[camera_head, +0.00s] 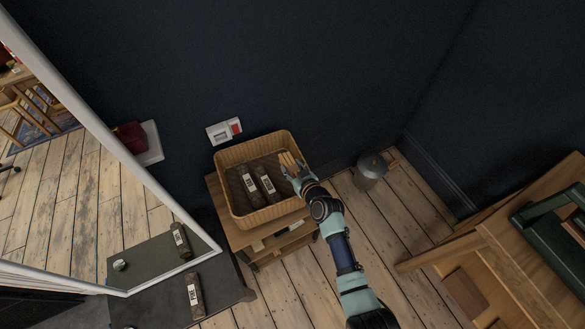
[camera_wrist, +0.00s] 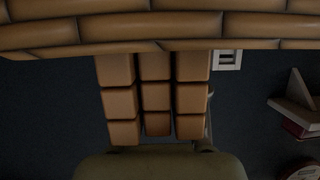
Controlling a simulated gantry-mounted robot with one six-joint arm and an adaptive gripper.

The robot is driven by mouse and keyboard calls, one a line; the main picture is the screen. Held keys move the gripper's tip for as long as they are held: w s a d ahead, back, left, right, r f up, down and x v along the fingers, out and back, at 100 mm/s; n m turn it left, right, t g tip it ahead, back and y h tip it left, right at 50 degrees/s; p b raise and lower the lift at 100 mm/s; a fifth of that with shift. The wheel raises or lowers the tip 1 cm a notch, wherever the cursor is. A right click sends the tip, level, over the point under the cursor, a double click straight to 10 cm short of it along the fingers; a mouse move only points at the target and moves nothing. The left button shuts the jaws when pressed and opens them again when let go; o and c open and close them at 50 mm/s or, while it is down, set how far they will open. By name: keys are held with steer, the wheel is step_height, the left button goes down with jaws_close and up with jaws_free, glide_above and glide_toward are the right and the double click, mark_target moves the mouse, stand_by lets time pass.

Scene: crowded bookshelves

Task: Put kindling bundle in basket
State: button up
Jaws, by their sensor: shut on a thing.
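The wicker basket (camera_head: 255,220) stands on a small wooden shelf unit near the dark wall.
Two dark labelled pieces (camera_head: 250,185) lie in the basket. Another dark labelled piece (camera_head: 194,296) lies on a grey surface (camera_head: 225,285) at lower left, beside a large mirror (camera_head: 95,190). A metal canister (camera_head: 369,171) stands right of the basket. Wooden furniture (camera_head: 510,240) fills the right.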

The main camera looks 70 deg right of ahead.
steer(key=o, duration=1.2)
steer(key=shift+r+p, duration=0.15)
steer(key=shift+p, duration=0.2)
steer(key=p+v, duration=0.2)
steer(key=v, duration=1)
steer(key=shift+a, duration=0.1)
